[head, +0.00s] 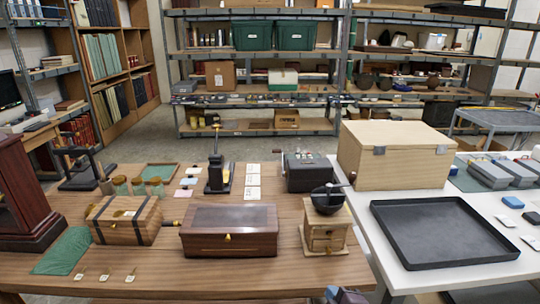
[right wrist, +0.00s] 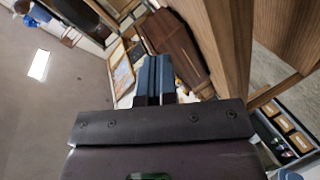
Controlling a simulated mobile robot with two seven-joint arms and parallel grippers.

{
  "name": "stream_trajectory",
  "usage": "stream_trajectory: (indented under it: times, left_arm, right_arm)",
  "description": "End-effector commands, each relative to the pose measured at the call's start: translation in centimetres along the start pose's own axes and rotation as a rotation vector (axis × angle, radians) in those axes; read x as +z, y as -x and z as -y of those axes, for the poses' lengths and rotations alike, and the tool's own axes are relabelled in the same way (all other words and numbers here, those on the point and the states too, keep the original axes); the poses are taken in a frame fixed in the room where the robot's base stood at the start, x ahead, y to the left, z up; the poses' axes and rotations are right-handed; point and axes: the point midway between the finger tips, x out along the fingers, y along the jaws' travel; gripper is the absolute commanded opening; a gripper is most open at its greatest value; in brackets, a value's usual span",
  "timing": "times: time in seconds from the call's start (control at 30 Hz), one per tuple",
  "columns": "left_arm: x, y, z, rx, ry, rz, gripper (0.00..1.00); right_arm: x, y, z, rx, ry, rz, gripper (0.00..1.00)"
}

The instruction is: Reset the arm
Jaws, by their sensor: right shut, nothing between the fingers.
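My right gripper (head: 334,293) shows only in part at the bottom edge of the head view, just in front of the wooden table's front edge and below the small drawer-box grinder (head: 327,238). In the right wrist view its two blue fingers (right wrist: 154,78) lie together, shut, with nothing between them. Most of my right arm is out of the head view. My left gripper and arm are in neither view.
The wooden table (head: 150,276) bears a dark glass-topped case (head: 230,231), a striped wooden chest (head: 125,219) and a black press (head: 217,174). At right, a white table (head: 395,270) bears a black tray (head: 442,232) and a pale wooden box (head: 392,157). Shelves stand behind.

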Motion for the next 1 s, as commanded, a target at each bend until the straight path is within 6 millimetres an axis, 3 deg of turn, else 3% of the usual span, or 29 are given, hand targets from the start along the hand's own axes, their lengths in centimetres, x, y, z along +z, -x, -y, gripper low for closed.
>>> stream_trajectory:
  times: [0.1,0.2,0.33,0.53,0.7,1.0]
  left_arm:
    - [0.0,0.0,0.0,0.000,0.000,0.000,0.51]
    - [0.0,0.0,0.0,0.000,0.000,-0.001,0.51]
    - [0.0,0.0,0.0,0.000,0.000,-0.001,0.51]
    - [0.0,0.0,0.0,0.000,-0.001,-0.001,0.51]
    - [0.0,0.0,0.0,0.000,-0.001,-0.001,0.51]
    - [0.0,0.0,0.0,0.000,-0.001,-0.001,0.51]
  right_arm:
    - [1.6,3.0,1.1,-0.008,-0.428,0.003,0.00]
    - [3.5,5.8,2.1,0.000,-0.722,0.024,0.00]
    - [6.4,9.7,3.7,0.026,-0.976,0.079,0.00]
    - [10.8,15.7,7.4,0.054,-1.113,0.222,0.00]
    - [12.5,19.0,10.5,0.043,-1.141,0.312,0.00]
    - [12.8,19.9,11.4,0.033,-1.144,0.335,0.00]
